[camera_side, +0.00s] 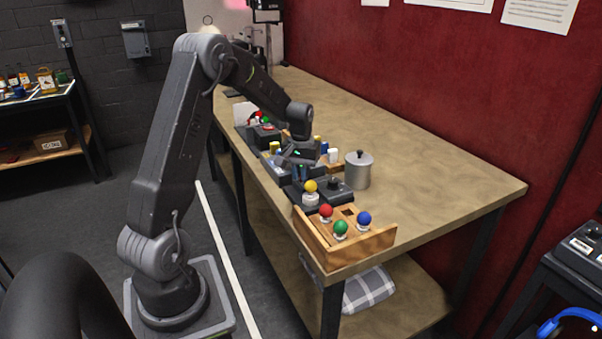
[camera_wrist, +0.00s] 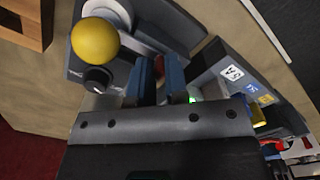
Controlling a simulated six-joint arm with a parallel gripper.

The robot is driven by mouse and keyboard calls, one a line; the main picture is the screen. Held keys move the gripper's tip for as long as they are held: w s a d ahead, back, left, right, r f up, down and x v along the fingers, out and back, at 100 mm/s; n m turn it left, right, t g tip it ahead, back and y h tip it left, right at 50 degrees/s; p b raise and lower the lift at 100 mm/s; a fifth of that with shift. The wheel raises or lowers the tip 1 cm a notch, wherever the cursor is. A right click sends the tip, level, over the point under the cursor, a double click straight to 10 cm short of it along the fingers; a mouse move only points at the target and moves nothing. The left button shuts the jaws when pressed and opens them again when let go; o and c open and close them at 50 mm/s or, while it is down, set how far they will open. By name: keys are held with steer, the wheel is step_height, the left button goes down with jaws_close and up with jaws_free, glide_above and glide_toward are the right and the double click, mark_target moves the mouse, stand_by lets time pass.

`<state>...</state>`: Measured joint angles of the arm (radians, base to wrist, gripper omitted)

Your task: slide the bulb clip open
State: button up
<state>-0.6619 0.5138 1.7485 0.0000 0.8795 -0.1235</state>
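A yellow bulb (camera_side: 310,186) sits on a white round base on a dark unit with a black knob (camera_side: 333,183). The wrist view shows the same yellow bulb (camera_wrist: 95,40) and knob (camera_wrist: 97,79) at upper left. My gripper (camera_side: 302,172) is low over the dark units just behind the bulb, pointing down. In the wrist view my gripper's fingers (camera_wrist: 160,78) stand a narrow gap apart, with something reddish showing between them. I cannot tell whether they touch it. I cannot single out the bulb clip; my fingers hide part of the unit below.
A wooden tray (camera_side: 318,245) with red, green and blue bulbs stands at the table's front corner. A metal canister (camera_side: 357,170) stands right of the units. A labelled grey unit (camera_wrist: 222,72) with a green light lies beside my fingers. The table's right side is clear.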

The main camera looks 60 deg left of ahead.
jaws_close()
steer(key=shift+a, duration=1.1)
steer(key=o, duration=0.5)
jaws_free()
steer(key=shift+r, duration=0.1)
step_height(320, 180, up, 14)
steer(key=shift+f, duration=0.2)
